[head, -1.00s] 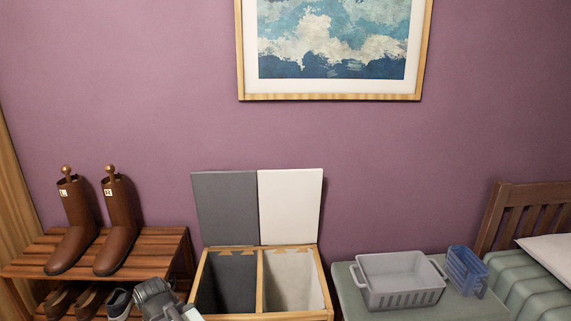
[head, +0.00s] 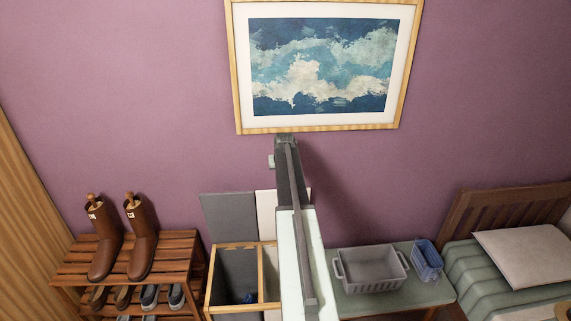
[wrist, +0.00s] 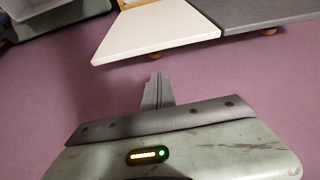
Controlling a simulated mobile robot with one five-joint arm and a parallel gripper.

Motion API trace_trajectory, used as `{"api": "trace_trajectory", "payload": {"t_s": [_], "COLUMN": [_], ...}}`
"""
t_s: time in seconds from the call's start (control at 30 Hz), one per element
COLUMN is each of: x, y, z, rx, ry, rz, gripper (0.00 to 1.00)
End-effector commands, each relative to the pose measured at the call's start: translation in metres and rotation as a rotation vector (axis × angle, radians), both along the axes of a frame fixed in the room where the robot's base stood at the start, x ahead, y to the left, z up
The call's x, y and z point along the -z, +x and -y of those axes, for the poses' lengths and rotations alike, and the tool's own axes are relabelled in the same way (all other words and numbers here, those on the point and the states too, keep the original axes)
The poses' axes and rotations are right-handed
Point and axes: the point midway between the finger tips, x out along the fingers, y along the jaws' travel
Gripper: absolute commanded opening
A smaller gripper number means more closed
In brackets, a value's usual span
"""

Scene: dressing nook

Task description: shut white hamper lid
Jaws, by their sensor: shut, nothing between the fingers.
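The hamper (head: 215,292) has a wooden frame and two compartments, a dark one on the left and a white one on the right. Its white lid (head: 265,214) stands raised against the wall beside the raised grey lid (head: 229,216). My arm hides much of the white lid and white compartment. In the wrist view, the white lid (wrist: 155,30) and the grey lid (wrist: 255,10) show near the top. My gripper (wrist: 158,84) is shut and empty, apart from the white lid's edge, with the purple wall behind. In the head view its fingers cannot be made out clearly.
A shoe rack (head: 130,260) with brown boots (head: 140,235) stands left of the hamper. To the right, a bench (head: 420,290) carries a grey basket (head: 370,270) and a blue basket (head: 427,260). A framed picture (head: 320,65) hangs above. Something blue (head: 249,298) lies in the dark compartment.

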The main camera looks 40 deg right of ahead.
Motion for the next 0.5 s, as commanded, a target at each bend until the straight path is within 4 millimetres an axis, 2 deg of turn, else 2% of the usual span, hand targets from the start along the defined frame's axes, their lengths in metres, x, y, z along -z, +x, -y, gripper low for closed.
{"api": "trace_trajectory", "payload": {"t_s": [0.03, 0.07, 0.27, 0.37, 0.5], "x": [-0.008, -0.008, -0.001, 0.009, 0.030], "y": [-0.002, -0.002, -0.002, 0.001, 0.009], "z": [0.010, 0.012, 0.013, 0.015, 0.021], "rx": [0.009, 0.011, 0.011, 0.010, 0.010], "ry": [-0.003, -0.004, -0.005, -0.005, -0.005], "rz": [0.004, 0.005, 0.006, 0.005, 0.005], "gripper": [0.00, 0.00, 0.00, 0.00, 0.00]}}
